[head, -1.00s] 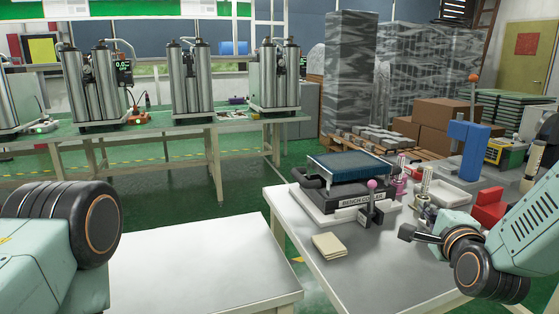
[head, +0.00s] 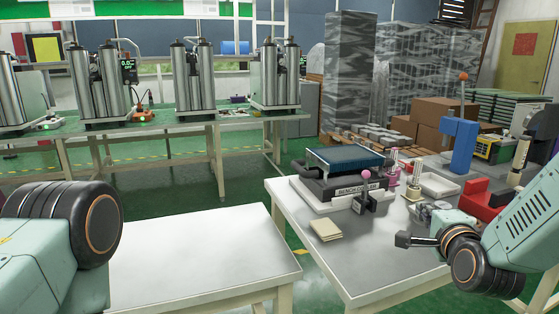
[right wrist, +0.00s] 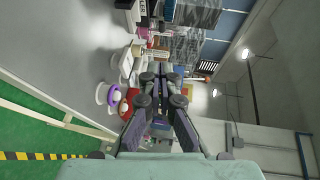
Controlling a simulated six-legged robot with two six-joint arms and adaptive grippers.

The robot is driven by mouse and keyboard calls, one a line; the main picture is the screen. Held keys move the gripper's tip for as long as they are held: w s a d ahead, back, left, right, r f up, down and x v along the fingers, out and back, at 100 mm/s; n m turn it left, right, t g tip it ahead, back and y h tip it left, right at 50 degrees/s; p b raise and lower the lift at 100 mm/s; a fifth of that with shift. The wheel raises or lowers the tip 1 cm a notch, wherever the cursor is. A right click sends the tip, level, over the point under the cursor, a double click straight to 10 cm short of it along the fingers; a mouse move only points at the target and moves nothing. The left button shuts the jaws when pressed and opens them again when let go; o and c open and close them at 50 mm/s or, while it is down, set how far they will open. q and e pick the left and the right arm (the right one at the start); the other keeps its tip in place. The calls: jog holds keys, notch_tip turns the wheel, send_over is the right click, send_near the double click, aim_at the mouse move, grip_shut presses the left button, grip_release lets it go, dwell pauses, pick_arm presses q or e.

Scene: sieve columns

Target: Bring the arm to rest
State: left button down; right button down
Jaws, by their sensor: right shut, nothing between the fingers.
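My right arm comes in at the lower right of the head view. Its gripper (head: 403,240) is shut and empty, above the right-hand table (head: 400,283), and points left. In the right wrist view the gripper's dark fingers (right wrist: 162,82) come together with nothing between them. My left arm shows only as a thick joint at the lower left of the head view; its gripper is out of view.
The bench cooler (head: 344,188) with a blue top stands on the right-hand table, beside a stack of beige pads (head: 326,230). A red block (head: 487,198) and a blue stand (head: 461,145) are farther right. The left-hand table (head: 190,262) is bare.

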jog(key=s+a+f+n+g+y, duration=0.1)
jog(key=s+a+f+n+g, duration=0.25)
jog(key=s+f+n, duration=0.55)
jog(key=s+a+f+n+g+y, duration=0.15)
jog(key=s+f+n+g, duration=0.35)
jog(key=f, duration=0.8)
jog(key=s+a+f+n+g, duration=0.1)
jog(key=s+f, duration=0.3)
jog(key=s, duration=0.5)
jog(key=s+a+f+n+g+b, duration=0.1)
jog(key=s+f+g, duration=0.3)
jog(key=s, duration=0.5)
jog(key=s+f+n+g, duration=0.2)
jog(key=s+f, duration=0.4)
jog(key=s, duration=0.3)
jog(key=shift+s+a+f+g+h+b, duration=0.25)
jog(key=shift+s+a+g+h+b, duration=0.1)
jog(key=shift+s+a+h, duration=0.1)
